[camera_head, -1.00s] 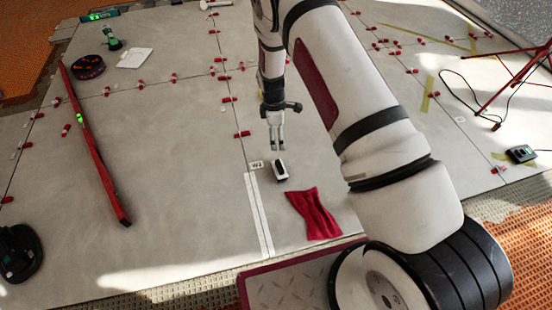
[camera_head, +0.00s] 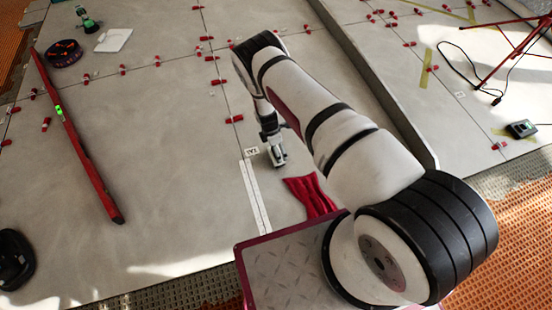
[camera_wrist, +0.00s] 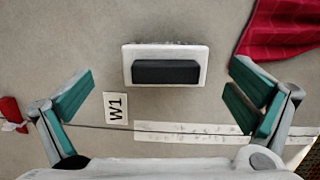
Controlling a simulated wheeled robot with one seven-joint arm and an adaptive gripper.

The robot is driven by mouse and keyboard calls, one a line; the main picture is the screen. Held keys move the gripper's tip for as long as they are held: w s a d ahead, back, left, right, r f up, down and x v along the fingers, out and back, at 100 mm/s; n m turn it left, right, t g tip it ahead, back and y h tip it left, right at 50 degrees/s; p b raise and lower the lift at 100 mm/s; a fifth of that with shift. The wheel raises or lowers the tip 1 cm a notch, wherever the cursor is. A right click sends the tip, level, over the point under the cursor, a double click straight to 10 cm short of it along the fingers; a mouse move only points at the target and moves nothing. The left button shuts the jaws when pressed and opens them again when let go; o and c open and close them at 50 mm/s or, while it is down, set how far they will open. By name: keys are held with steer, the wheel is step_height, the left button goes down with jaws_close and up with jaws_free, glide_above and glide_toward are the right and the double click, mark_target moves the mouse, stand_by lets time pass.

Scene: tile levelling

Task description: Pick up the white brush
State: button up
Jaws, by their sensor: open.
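The white brush (camera_wrist: 128,66) lies on the grey tiled floor in the wrist view, a small white block with a dark grip on top. In the head view the white brush (camera_head: 280,160) shows at my gripper's tips, partly hidden by the fingers. My gripper (camera_wrist: 160,105) is open, with one teal-padded finger off each side of the brush. The brush sits centred between the fingers and slightly beyond them in the picture, and I see no contact. My gripper also shows in the head view (camera_head: 274,153), low over the brush.
A red cloth (camera_head: 310,194) lies close by, right of the brush. A W1 label (camera_wrist: 115,108) and a white strip (camera_head: 254,198) are beside it. A long red level (camera_head: 80,145) lies left. Several red clips line the tile joints. Floor left of the strip is clear.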

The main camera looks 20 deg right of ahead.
mark_target(272, 156)
steer(key=shift+s+d+f+b, duration=0.15)
steer(key=shift+f+b, duration=0.75)
steer(key=shift+f, duration=0.75)
steer(key=shift+s+f+b, duration=0.15)
steer(key=shift+f+b, duration=0.75)
steer(key=shift+f, duration=0.7)
steer(key=c, duration=1.3)
steer(key=shift+r, duration=0.1)
